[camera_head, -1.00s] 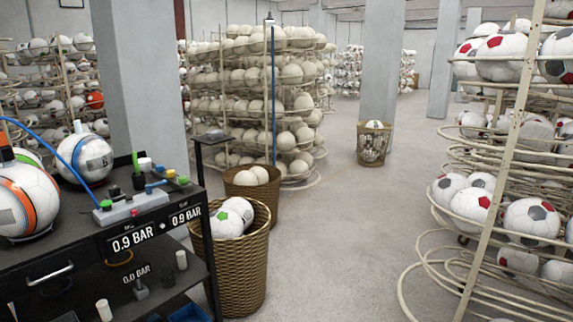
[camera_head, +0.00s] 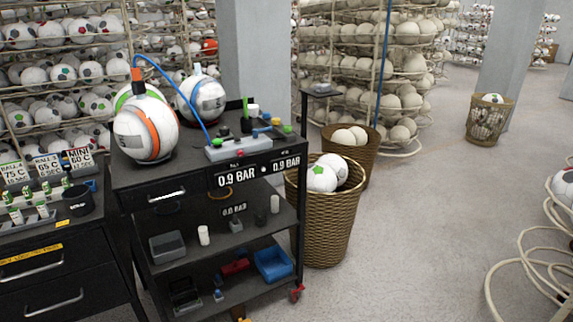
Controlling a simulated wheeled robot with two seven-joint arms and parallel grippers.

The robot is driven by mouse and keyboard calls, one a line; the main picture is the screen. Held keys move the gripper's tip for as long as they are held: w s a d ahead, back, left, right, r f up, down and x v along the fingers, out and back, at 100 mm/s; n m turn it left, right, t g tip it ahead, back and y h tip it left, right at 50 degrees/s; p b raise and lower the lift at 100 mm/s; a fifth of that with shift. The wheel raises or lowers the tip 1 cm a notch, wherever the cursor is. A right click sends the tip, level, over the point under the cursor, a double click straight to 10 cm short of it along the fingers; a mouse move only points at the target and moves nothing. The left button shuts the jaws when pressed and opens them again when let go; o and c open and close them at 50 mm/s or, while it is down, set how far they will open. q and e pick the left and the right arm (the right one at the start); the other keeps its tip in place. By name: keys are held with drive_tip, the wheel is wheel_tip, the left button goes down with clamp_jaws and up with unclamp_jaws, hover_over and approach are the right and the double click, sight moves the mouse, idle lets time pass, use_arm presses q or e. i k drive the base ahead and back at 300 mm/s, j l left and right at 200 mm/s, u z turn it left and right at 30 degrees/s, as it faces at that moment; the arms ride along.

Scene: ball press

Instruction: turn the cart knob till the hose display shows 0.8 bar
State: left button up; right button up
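The black cart (camera_head: 180,180) stands left of centre. On its top right lies a grey control box (camera_head: 238,149) with small coloured parts on it; I cannot tell which one is the knob. A blue hose (camera_head: 178,88) arcs from an orange-striped ball (camera_head: 146,130) to the control box. Neither of my grippers is in view.
A wicker basket (camera_head: 328,222) with balls stands close to the cart's right side. A black drawer unit (camera_head: 55,262) stands on the left. Rack rings (camera_head: 535,265) reach in at the right edge. The floor (camera_head: 415,230) in the middle right is clear.

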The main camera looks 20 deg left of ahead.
sight(224, 130)
drive_tip(key=i+l+u, duration=0.2)
drive_tip(key=i, duration=0.25)
drive_tip(key=i+l+u, duration=0.2)
drive_tip(key=i, duration=0.2)
drive_tip(key=i+l+u, duration=0.2)
drive_tip(key=i, duration=0.25)
